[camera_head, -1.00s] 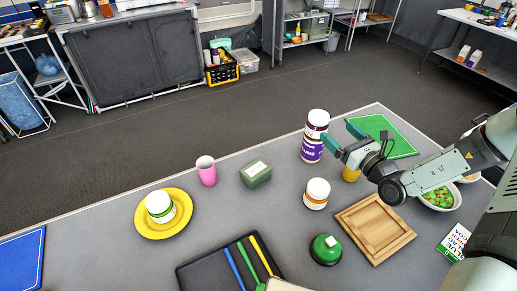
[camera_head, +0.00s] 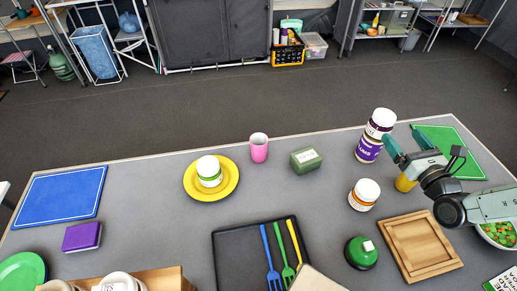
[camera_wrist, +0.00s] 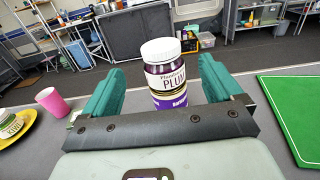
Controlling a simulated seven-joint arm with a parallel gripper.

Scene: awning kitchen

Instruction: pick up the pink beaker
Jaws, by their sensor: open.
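The pink beaker (camera_head: 259,148) stands upright near the far edge of the grey table, between the yellow plate and a green box. It also shows at the left in the wrist view (camera_wrist: 53,101), outside my gripper's left finger. My gripper (camera_head: 402,146) is at the right of the table, well to the right of the beaker. In the wrist view its teal fingers (camera_wrist: 158,88) are spread apart, with nothing held. A stack of purple-labelled jars (camera_wrist: 166,70) shows beyond and between the fingers, apparently not gripped.
A yellow plate (camera_head: 190,188) with a white jar (camera_head: 209,171) lies left of the beaker. A green box (camera_head: 305,160) is close on its right. An orange-labelled jar (camera_head: 364,194) and wooden tray (camera_head: 452,261) lie nearer my arm. Bare table lies in front of the beaker.

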